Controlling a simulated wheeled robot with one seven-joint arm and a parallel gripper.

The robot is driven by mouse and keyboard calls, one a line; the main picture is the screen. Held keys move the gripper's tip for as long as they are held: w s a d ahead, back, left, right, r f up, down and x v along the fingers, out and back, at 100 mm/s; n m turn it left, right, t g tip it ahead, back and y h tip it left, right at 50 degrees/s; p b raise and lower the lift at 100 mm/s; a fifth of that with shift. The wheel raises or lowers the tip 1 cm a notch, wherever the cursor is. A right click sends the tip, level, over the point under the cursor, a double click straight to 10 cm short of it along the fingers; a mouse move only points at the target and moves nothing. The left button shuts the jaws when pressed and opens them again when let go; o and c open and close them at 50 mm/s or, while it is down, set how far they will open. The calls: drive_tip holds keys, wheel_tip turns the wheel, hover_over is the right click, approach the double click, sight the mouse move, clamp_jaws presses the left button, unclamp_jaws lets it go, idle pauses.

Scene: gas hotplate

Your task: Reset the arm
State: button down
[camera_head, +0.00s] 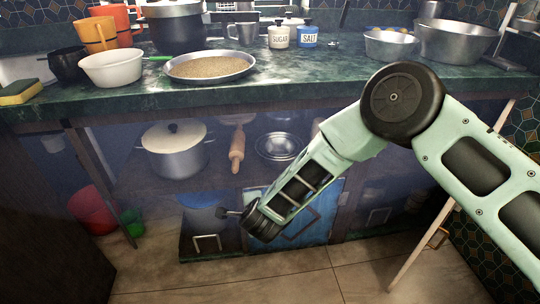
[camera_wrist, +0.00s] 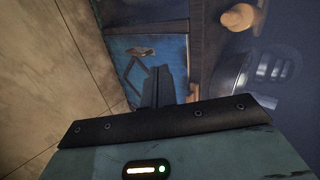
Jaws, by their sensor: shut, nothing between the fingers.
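My gripper (camera_head: 226,213) is at the end of my arm, low in front of the lower shelf and the cupboard fronts. It is shut and empty, its fingers pointing left in the head view. In the wrist view the closed fingers (camera_wrist: 157,85) stand together in front of a blue cupboard door (camera_wrist: 122,68). The same blue door (camera_head: 317,215) is partly behind my arm in the head view. My arm reaches down and left from the right side, bent at a large dark joint in front of the counter edge.
The green counter (camera_head: 300,88) holds a pan of grains (camera_head: 210,66), a white bowl (camera_head: 112,68), jars and metal bowls. A lidded pot (camera_head: 174,150) and a rolling pin (camera_head: 237,150) are on the shelf below. A red bucket (camera_head: 91,210) stands left. The floor in front is clear.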

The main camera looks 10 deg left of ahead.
drive_tip(key=shift+r, duration=0.1)
drive_tip(key=s+d+r+n+g+y, duration=0.1)
drive_tip(key=s+r+n+g+y, duration=0.15)
drive_tip(key=s+r+n, duration=0.5)
drive_tip(key=s+d+r+n+g+y, duration=0.1)
drive_tip(key=s+r+n+g, duration=0.25)
drive_tip(key=r, duration=0.75)
drive_tip(key=s+d+r+n+g+h, duration=0.1)
drive_tip(key=s+d+r+n+h, duration=0.15)
drive_tip(key=s+d, duration=0.45)
drive_tip(key=s+d+r+n+g+h, duration=0.1)
drive_tip(key=s+d+r+n+h, duration=0.25)
drive_tip(key=d, duration=0.65)
drive_tip(key=s+d+r+n+g+h, duration=0.1)
drive_tip(key=s+d+r+n, duration=0.1)
drive_tip(key=s+d+n, duration=0.4)
wheel_tip(320, 180, up, 24)
drive_tip(key=s+d+m+p, duration=0.1)
drive_tip(key=p, duration=2.3)
drive_tip(key=shift+d+m, duration=0.4)
drive_tip(key=shift+s+y, duration=0.1)
drive_tip(key=shift+y, duration=0.15)
